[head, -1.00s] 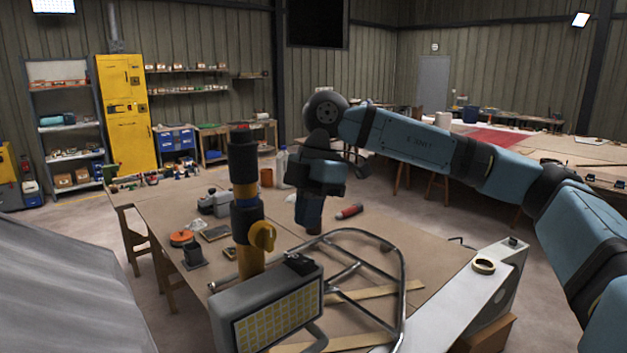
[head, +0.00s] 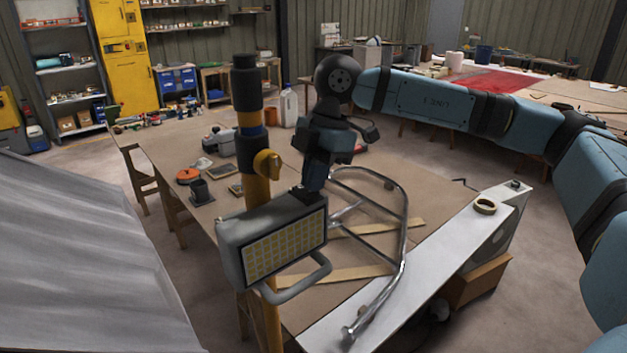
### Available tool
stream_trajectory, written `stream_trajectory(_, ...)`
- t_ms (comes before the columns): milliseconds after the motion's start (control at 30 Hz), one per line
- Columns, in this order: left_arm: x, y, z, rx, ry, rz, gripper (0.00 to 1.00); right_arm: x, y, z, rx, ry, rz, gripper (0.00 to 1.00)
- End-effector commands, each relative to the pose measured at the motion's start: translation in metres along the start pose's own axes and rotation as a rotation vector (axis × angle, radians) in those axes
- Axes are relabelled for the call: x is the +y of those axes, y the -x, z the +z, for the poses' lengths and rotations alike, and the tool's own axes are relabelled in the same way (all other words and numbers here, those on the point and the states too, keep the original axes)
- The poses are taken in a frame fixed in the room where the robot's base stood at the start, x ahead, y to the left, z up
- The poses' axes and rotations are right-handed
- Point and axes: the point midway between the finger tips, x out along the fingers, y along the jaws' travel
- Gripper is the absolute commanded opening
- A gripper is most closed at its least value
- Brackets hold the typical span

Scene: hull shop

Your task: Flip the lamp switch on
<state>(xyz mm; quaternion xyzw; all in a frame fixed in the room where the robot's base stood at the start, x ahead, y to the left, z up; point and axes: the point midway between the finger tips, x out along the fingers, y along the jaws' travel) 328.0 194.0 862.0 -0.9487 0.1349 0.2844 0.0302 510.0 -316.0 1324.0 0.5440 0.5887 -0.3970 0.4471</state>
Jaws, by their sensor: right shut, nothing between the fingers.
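The work lamp (head: 228,252) has a grey housing and a panel of yellow cells facing the front right. It is mounted on a yellow and black pole (head: 252,170) with a yellow knob. No clear glow shows from the panel. My right gripper (head: 312,190) points down at the lamp's top edge, with its fingers closed and empty. The black switch area on top of the housing is mostly hidden by the fingers. I cannot tell whether they touch it or which way the switch stands. My left gripper is out of view.
A bent steel tube frame (head: 405,215) lies on the large workbench (head: 240,160) behind the lamp. A grey sheet-covered shape (head: 70,260) fills the lower left. Floor is open at far left.

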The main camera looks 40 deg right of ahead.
Motion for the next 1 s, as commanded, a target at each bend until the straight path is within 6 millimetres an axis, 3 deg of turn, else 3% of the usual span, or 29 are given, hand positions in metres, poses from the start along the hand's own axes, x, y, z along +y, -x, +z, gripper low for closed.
stream_trajectory(67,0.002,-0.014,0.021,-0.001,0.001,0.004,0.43,-0.003,-0.015,0.005,0.000,0.014,0.050,0.00)
stream_trajectory(133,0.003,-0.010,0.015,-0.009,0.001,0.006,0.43,-0.002,-0.005,0.001,-0.001,0.014,0.048,0.00)
stream_trajectory(1000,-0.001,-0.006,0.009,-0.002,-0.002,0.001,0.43,0.013,0.001,0.000,-0.001,0.013,0.046,0.00)
